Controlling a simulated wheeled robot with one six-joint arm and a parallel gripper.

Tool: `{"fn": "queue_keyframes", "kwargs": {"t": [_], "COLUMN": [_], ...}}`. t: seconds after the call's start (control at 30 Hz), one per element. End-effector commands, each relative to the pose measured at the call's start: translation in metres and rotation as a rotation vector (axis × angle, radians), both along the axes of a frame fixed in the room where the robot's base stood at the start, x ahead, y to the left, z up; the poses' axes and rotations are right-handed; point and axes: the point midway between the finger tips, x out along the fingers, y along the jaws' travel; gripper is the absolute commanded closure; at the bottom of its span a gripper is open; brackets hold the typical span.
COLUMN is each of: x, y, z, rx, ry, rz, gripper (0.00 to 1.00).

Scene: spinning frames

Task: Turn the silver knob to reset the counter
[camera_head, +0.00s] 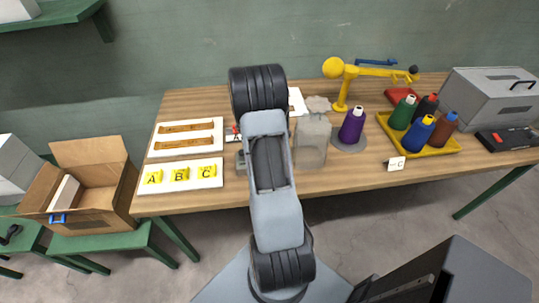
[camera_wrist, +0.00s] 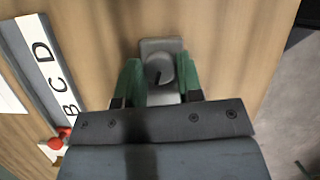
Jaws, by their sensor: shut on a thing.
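The silver knob (camera_wrist: 159,70) is a round grey piece with a dark line on its face, on a small grey mount (camera_wrist: 161,45) on the wooden table. In the wrist view the two green fingers of my gripper (camera_wrist: 159,62) stand on either side of the knob and are shut on it. In the head view my own arm hides the gripper and the knob; a small grey block (camera_head: 240,160) shows at the arm's left edge. I cannot make out a counter display.
A lettered strip (camera_wrist: 47,65) with a red knob (camera_wrist: 65,133) lies left of the gripper. On the table (camera_head: 350,180) are white boards with yellow A, B, C blocks (camera_head: 180,174), a purple spool (camera_head: 352,125), a yellow lamp-like arm (camera_head: 340,90) and a yellow tray (camera_head: 448,149) of bottle-shaped spools.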

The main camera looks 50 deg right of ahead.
Motion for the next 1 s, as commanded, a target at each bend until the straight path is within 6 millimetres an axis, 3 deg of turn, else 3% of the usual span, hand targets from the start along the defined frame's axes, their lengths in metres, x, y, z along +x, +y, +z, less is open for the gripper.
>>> {"fn": "queue_keyframes", "kwargs": {"t": [0.1,0.13,0.23,0.57,1.0], "x": [0.000,0.000,0.000,0.002,0.020], "y": [0.000,0.000,0.000,0.002,0.028], "z": [0.000,0.000,0.000,0.006,0.082], "rx": [0.000,0.000,-0.001,-0.002,-0.003], "ry": [0.000,0.000,-0.001,-0.002,-0.005], "rz": [0.001,0.001,0.003,0.003,0.005], "gripper": [0.90,0.65,0.57,0.57,0.57]}}
